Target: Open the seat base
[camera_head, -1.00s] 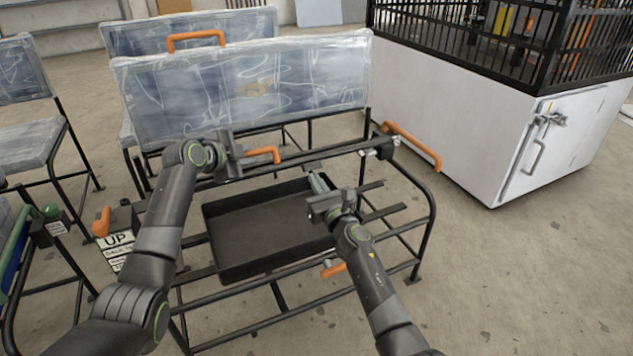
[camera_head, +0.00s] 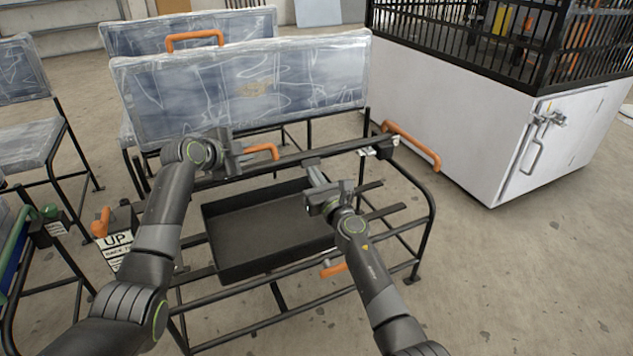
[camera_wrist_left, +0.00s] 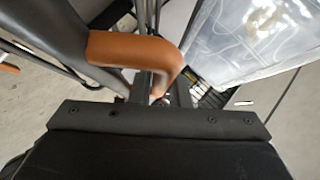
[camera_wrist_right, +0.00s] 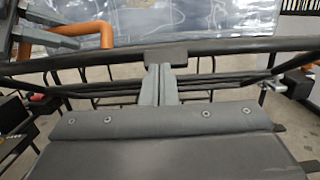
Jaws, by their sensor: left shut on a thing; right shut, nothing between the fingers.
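The seat frame is black metal (camera_head: 425,215) and carries a dark, open, empty tray-like box (camera_head: 262,232) between its rails. A far cross bar (camera_head: 345,149) has a small dark block (camera_head: 312,161) on it; the block also shows in the right wrist view (camera_wrist_right: 165,52). My left gripper (camera_head: 243,155) is shut at an orange handle (camera_head: 264,150) near that bar.
A plastic-wrapped backrest (camera_head: 240,88) stands behind the bar. A sign marked UP (camera_head: 117,243) is at the left. A white caged cabinet (camera_head: 450,115) stands at the right.

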